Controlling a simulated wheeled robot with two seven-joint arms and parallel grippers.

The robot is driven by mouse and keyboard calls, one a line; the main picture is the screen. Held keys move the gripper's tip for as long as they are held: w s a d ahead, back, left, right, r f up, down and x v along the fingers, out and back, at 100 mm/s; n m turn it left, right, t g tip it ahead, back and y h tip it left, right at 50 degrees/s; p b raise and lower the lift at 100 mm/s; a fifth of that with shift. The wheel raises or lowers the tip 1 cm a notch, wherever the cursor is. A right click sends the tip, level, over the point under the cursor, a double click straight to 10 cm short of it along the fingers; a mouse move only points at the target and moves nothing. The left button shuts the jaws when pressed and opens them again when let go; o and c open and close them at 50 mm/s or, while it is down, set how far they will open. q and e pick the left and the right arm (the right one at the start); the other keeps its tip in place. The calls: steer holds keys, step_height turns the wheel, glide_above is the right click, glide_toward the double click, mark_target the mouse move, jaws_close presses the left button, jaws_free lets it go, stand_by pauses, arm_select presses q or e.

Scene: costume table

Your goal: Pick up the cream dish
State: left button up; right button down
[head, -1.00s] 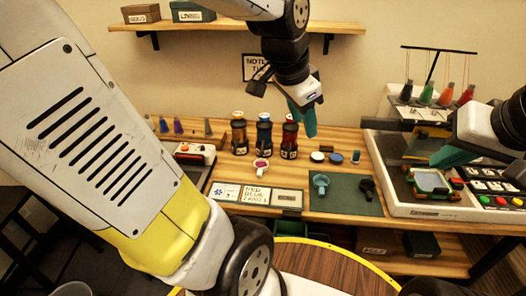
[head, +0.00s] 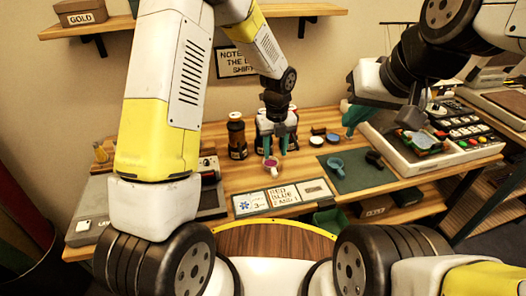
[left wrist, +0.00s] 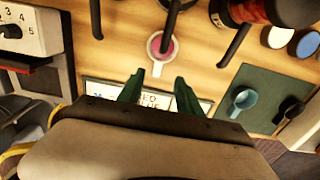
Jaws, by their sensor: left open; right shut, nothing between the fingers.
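The cream dish (head: 271,163) is a small cup with a handle and a pink-red filling. It sits on the wooden table in front of the bottles; in the left wrist view the cream dish (left wrist: 156,62) shows just beyond the fingertips, handle towards me. My left gripper (head: 280,148) is open and points down above the dish, its teal fingers (left wrist: 158,92) apart with nothing between them. Whether it touches the dish cannot be told. My right gripper (head: 353,118) is shut and empty, off to the right near the tray.
A teal dish (head: 336,164) and a black dish (head: 374,159) lie on a green mat (head: 352,181) to the right. A dark bottle (head: 237,137) stands behind left. Label cards (head: 283,193) lie in front. A shallow white tray (head: 403,167) is at right.

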mark_target(274, 169)
arm_select(q)
step_height(274, 169, down, 8)
steer(key=shift+s+a+r, duration=0.15)
steer(key=shift+r, duration=0.05)
jaws_close()
